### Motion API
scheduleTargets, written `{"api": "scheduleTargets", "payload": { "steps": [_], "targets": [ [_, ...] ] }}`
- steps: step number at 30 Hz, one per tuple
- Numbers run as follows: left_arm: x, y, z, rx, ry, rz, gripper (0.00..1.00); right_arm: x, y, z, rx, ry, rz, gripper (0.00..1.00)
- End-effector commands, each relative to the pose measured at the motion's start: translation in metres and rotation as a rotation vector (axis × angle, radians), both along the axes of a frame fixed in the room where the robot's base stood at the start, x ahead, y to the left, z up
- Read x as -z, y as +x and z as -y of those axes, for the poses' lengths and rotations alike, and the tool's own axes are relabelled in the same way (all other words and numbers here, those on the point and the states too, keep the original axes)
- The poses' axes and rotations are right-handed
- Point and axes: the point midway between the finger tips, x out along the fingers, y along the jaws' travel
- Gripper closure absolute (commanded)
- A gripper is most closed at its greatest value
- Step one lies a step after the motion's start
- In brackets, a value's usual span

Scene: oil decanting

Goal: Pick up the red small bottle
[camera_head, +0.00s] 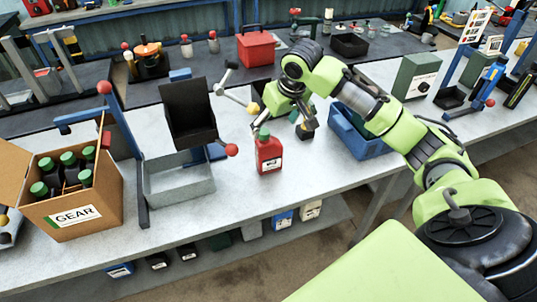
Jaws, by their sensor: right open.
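The red small bottle (269,157) stands upright on the grey workbench near its front edge. It has a green cap and a white label. My right gripper (281,125) is open just above and behind the bottle, reaching in from the right. One finger is close to the green cap; I cannot tell whether it touches. No object shows between the fingers. My left gripper is not in view.
A cardboard box marked GEAR (72,218) with green-capped bottles stands at the left. A grey open tray (180,190) and a black bin (190,115) are left of the bottle. A blue bin (362,146) lies to the right. The bench front between tray and blue bin is mostly clear.

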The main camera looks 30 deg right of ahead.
Motion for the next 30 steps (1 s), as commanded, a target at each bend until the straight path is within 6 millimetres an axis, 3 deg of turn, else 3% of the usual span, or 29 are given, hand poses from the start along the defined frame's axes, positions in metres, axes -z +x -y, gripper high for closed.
{"api": "scheduleTargets", "payload": {
  "steps": [4,15,23,30],
  "targets": [
    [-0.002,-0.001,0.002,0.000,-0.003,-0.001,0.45,-0.005,0.006,0.011,0.032,0.011,0.002,0.20],
    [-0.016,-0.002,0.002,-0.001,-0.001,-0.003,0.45,0.055,0.031,0.012,0.032,0.011,0.003,0.20],
    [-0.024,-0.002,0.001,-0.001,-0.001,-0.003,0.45,0.073,0.039,0.011,0.031,0.010,0.004,0.20],
    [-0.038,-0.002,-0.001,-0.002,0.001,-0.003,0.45,0.105,0.053,0.009,0.032,0.010,0.003,0.20]
  ]
}}
